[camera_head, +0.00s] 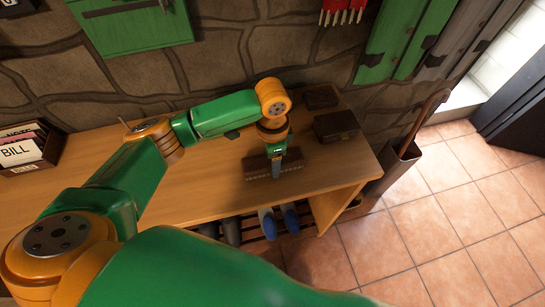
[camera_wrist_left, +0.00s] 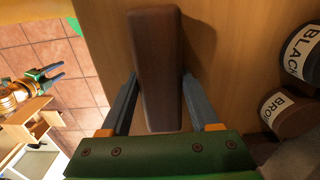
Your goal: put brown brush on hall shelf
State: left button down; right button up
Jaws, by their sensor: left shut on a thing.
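The brown brush (camera_head: 257,166) is a long dark-brown block with bristles along its lower front edge, at the front right part of the wooden hall shelf (camera_head: 213,172). My left gripper (camera_head: 277,168) points down and is shut across the brush's middle. In the left wrist view the brush (camera_wrist_left: 157,65) lies between the two fingers, with shelf wood behind it. I cannot tell whether its bristles touch the shelf top. My right gripper (camera_wrist_left: 60,72) shows small at the left of the left wrist view, fingers apart and empty, away from the shelf.
Dark boxes (camera_head: 335,126) sit at the shelf's right end. Tins marked BLACK (camera_wrist_left: 302,55) and BROWN (camera_wrist_left: 285,112) show in the wrist view. A letter rack (camera_head: 28,148) stands far left. Shoes (camera_head: 268,222) are underneath. A stand (camera_head: 395,167) with a cane is right of the shelf.

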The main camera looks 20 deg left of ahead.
pick_arm(q)
jog(key=shift+c, duration=0.6)
grip_release()
jog(key=shift+d+f, duration=0.1)
notch_tip(320, 180, up, 12)
